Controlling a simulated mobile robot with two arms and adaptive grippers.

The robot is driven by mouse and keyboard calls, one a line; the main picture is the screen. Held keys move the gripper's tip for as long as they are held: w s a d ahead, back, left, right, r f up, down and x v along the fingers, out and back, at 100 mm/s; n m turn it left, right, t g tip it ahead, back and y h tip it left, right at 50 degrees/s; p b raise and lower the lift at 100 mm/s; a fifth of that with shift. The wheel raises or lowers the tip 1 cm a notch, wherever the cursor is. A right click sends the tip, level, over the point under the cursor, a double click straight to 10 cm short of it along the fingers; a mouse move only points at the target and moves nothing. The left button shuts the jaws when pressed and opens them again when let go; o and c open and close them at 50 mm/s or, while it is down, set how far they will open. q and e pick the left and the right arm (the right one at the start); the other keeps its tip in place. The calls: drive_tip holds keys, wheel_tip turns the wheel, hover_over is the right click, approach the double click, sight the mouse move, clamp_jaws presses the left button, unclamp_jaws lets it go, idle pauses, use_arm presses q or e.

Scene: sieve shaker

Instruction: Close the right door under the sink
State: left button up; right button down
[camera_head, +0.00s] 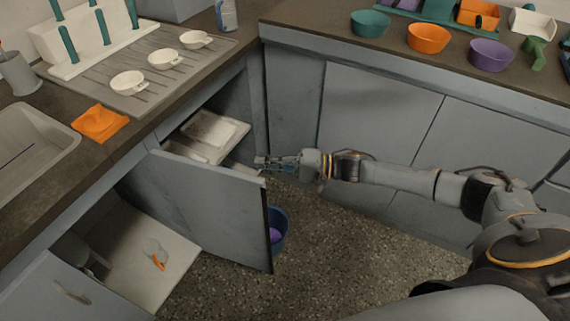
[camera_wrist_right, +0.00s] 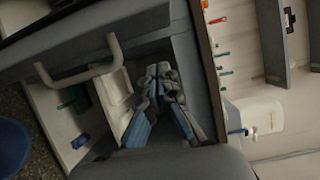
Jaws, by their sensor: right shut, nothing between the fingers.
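The right door (camera_head: 212,205) under the sink is a flat grey panel standing open, its free edge out over the floor. No handle shows on the side facing the head camera. My right gripper (camera_head: 260,162) is beside the upper corner of that free edge, fingers pointing left towards the cabinet. I cannot tell whether it touches the door. In the wrist view my right gripper (camera_wrist_right: 158,128) is shut and empty, near a grey panel with a bar handle (camera_wrist_right: 85,68). My left gripper is not in view.
Left of the door, a pull-out shelf (camera_head: 150,255) sticks out near another grey front (camera_head: 55,295). A blue bucket (camera_head: 280,225) stands on the floor behind the door. The sink (camera_head: 30,150) is above left.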

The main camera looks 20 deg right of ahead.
drive_tip(key=s+a, duration=0.1)
drive_tip(key=a, duration=0.1)
drive_tip(key=s+a, duration=0.1)
drive_tip(key=shift+s+a, duration=0.2)
drive_tip(key=shift+a, duration=0.15)
drive_tip(key=shift+a+p, duration=0.1)
drive_tip(key=shift+p, duration=0.2)
